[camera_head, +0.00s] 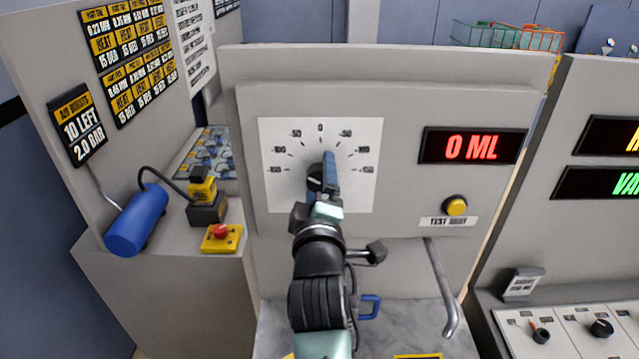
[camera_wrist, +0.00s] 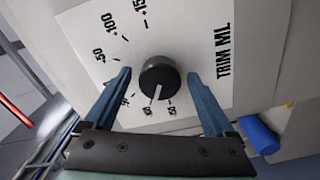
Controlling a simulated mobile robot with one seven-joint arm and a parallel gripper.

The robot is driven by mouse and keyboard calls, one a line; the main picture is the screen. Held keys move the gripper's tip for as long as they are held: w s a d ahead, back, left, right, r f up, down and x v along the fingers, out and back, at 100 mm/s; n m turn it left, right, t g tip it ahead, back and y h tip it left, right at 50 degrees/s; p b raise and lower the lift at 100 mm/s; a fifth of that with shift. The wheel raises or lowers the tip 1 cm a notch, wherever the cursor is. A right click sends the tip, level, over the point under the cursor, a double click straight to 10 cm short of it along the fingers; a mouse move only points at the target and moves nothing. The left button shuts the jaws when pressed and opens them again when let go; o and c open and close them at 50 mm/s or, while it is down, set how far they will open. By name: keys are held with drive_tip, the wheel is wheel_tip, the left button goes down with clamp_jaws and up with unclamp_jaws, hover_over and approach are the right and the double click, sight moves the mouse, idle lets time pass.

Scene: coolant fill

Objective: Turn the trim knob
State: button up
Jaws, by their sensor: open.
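The trim knob (camera_wrist: 159,78) is a round black knob with a white pointer line, on a white dial plate (camera_wrist: 105,35) marked "TRIM ML". In the wrist view my gripper (camera_wrist: 160,80) is open, with one blue finger on each side of the knob. A gap shows between each finger and the knob, so I see no contact. In the head view my gripper (camera_head: 328,165) is in front of the dial plate (camera_head: 355,190) and partly hides the knob (camera_head: 314,180). The scale there has 0 at the top. The display (camera_head: 472,146) reads "0 ML".
A yellow button (camera_head: 455,206) labelled as a test shot sits right of the dial, above a bent metal spout (camera_head: 440,290). At left are a blue cylinder (camera_head: 137,220) and a red button on a yellow box (camera_head: 221,238). Another panel with knobs (camera_head: 601,328) stands at right.

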drive_tip(key=shift+s, duration=0.1)
drive_tip(key=s+b, duration=0.4)
drive_tip(key=s, duration=0.8)
drive_tip(key=shift+s, duration=0.4)
